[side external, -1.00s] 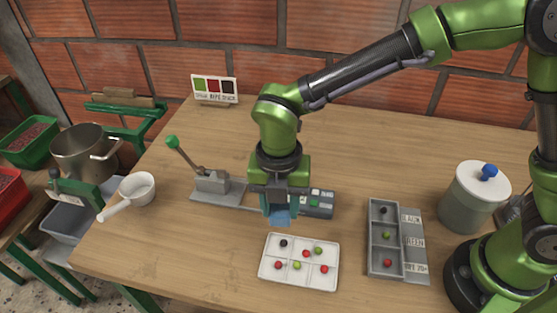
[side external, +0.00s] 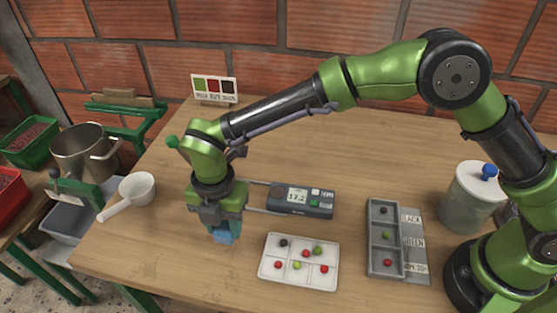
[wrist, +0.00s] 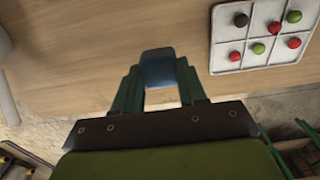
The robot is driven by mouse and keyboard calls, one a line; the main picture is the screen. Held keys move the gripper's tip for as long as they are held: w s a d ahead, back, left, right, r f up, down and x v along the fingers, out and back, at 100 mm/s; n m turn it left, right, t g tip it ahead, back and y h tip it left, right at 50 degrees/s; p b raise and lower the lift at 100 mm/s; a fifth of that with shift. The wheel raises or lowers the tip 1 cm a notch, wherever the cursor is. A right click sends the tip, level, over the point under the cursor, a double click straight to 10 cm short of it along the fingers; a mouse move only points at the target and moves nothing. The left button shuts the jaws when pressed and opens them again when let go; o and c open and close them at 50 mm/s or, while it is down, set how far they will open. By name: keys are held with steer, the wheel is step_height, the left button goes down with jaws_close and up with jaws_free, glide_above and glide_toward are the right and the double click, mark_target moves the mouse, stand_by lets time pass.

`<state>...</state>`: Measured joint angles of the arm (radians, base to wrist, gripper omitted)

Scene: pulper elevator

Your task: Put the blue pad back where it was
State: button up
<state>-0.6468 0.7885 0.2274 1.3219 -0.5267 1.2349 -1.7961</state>
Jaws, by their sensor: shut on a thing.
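The blue pad (side external: 223,236) is held between the fingers of my gripper (side external: 222,228), low over the wooden table, left of the white tray. I cannot tell whether the pad touches the table. In the wrist view the blue pad (wrist: 158,68) sits between the green fingertips of my gripper (wrist: 158,85), with bare wood around it. My arm hides most of the lever device with the green knob (side external: 172,142) in the side view.
The white tray (side external: 264,274) with several coloured berries lies right of my gripper. A grey meter (side external: 300,200) is behind it. A grey three-slot tray (side external: 372,240), a lidded jar (side external: 470,210) and a white scoop (side external: 135,190) stand farther off. The table's front edge is close.

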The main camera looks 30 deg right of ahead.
mark_target(216, 232)
steer(key=shift+w+a+f, duration=0.1)
steer(key=shift+w+a, duration=0.65)
steer(key=shift+f, duration=1.75)
steer(key=shift+f, duration=0.1)
steer(key=o, duration=0.9)
steer(key=shift+o, duration=0.2)
